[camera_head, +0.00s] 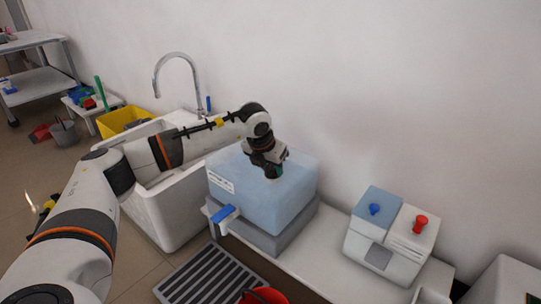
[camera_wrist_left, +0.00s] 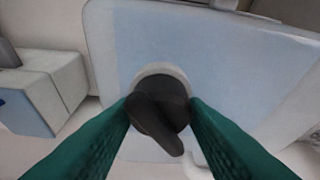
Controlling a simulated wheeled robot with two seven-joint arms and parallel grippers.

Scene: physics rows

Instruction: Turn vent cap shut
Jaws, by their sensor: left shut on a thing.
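The vent cap (camera_wrist_left: 158,108) is a dark grey knob with a raised grip, set in a pale round collar (camera_wrist_left: 162,70) on top of a translucent light-blue container (camera_head: 262,205). The container's top also fills much of the left wrist view (camera_wrist_left: 230,60). My left gripper (camera_head: 273,172) points down onto the container's top. In the left wrist view its green fingers (camera_wrist_left: 160,112) are shut on the cap, one on each side. In the head view the cap is hidden under the gripper. My right gripper is not in view.
A blue-handled tap (camera_head: 226,215) sticks out of the container's front, above a slatted grey grate (camera_head: 210,277) and a red bucket (camera_head: 263,296). A white box with blue and red knobs (camera_head: 391,237) stands to the right. A sink with a tall faucet (camera_head: 180,60) is behind left.

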